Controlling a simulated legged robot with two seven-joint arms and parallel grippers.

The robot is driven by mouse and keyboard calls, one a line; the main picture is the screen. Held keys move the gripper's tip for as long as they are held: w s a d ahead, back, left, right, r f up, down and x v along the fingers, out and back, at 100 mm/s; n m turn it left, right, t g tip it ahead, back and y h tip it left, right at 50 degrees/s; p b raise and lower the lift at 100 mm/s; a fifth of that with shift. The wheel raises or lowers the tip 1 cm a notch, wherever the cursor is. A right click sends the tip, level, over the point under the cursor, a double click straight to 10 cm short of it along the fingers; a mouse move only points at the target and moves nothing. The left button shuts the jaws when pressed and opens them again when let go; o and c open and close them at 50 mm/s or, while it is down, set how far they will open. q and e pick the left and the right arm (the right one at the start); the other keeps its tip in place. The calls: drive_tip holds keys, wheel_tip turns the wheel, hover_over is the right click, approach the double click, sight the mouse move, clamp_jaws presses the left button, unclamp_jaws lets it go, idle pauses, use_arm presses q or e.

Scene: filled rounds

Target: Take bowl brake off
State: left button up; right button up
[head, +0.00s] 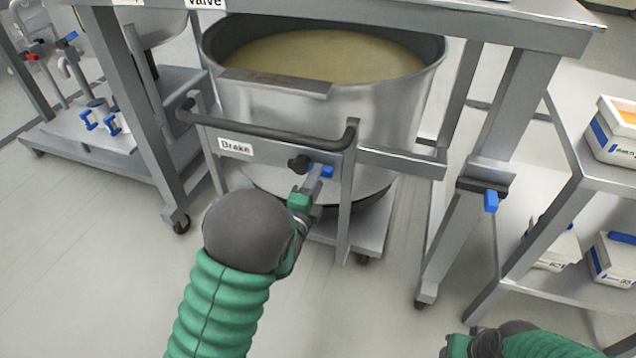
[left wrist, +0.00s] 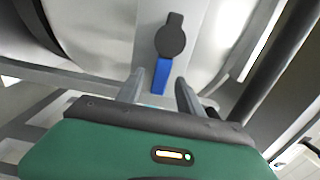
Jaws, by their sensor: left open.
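The large steel bowl (head: 290,105) holds a pale yellow-brown filling and stands on a wheeled trolley under the steel frame. A white "Brake" label (head: 236,147) is on the trolley below its dark push bar (head: 270,133). Right of the label is the brake, a black knob (head: 299,163) with a blue lever (head: 321,170). My left gripper (head: 314,184) is open at the blue lever. In the left wrist view the blue lever (left wrist: 161,76) points down from the black knob (left wrist: 170,38), between the two open fingertips (left wrist: 160,84). I cannot tell whether they touch it. My right gripper (head: 460,345) shows only partly at the bottom edge.
A steel frame leg with a blue clamp handle (head: 491,201) stands right of the trolley. A shelf rack (head: 560,180) with white boxes (head: 612,130) is at the far right. Another steel stand with blue-handled valves (head: 100,121) is at the left. Floor is clear at lower left.

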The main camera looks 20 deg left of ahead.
use_arm(q)
drive_tip(key=shift+w, duration=0.85)
drive_tip(key=shift+c, duration=0.2)
clamp_jaws()
drive_tip(key=shift+f, duration=0.25)
idle(0.4)
